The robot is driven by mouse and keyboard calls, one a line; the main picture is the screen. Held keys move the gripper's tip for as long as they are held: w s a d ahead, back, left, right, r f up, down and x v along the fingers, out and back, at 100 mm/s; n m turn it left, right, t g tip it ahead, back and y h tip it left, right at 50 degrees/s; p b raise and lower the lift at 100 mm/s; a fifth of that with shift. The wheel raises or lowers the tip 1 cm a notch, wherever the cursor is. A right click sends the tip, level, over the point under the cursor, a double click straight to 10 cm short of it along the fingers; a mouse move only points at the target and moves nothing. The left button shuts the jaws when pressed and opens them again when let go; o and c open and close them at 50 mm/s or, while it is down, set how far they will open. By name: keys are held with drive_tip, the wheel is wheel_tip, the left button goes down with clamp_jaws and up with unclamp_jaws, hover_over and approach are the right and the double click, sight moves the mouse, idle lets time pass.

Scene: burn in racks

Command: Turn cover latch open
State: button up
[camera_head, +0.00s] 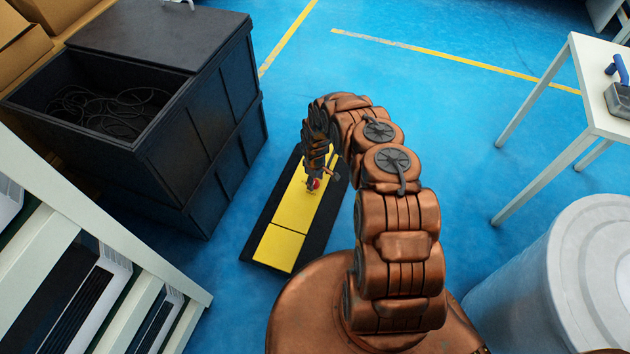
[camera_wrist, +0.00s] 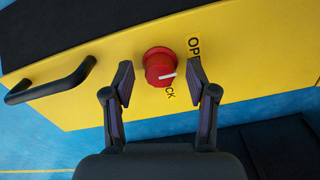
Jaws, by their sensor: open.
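A yellow cover (camera_head: 295,205) lies on a dark base on the blue floor, below my arm in the head view. In the wrist view the yellow cover (camera_wrist: 250,60) carries a round red latch knob (camera_wrist: 158,66) with a white pointer line. The pointer points right, near the lettering that ends in "CK"; an "OP" label is partly hidden by my finger. The red knob also shows small in the head view (camera_head: 314,184). My gripper (camera_wrist: 160,92) is open, its fingers on either side of the knob and seemingly apart from it.
A black handle (camera_wrist: 50,82) stands on the cover left of the knob. A black bin (camera_head: 195,130) with cables is at the left of the cover. A white rack (camera_head: 95,235) is at lower left. A white table (camera_head: 590,85) and a grey drum (camera_head: 560,270) are at right.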

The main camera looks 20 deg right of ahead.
sight(315, 182)
wheel_tip(315, 182, up, 12)
idle(0.9)
idle(0.4)
